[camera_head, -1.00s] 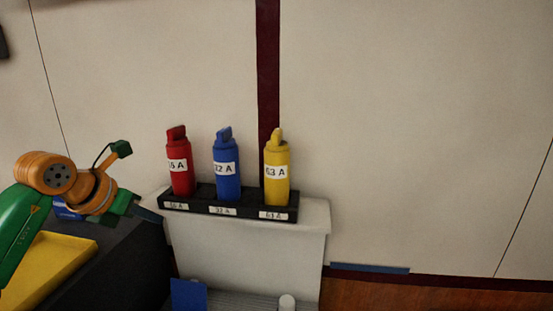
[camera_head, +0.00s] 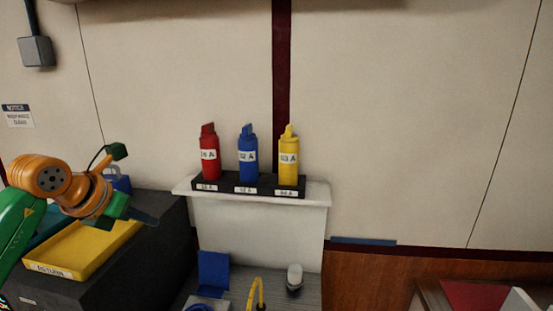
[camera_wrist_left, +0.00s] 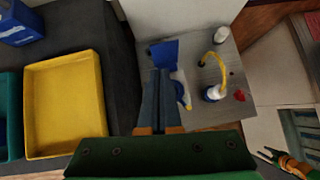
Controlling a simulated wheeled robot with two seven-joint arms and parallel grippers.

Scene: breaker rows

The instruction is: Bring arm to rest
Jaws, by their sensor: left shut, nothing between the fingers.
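Red (camera_head: 209,155), blue (camera_head: 248,158) and yellow (camera_head: 289,158) cartridges stand upright in a black rack (camera_head: 215,188) on a white ledge (camera_head: 318,195). A yellow tray (camera_head: 85,250) lies on the dark cabinet. A yellow hooked thing (camera_wrist_left: 217,62) stands on the grey bench (camera_wrist_left: 212,115).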

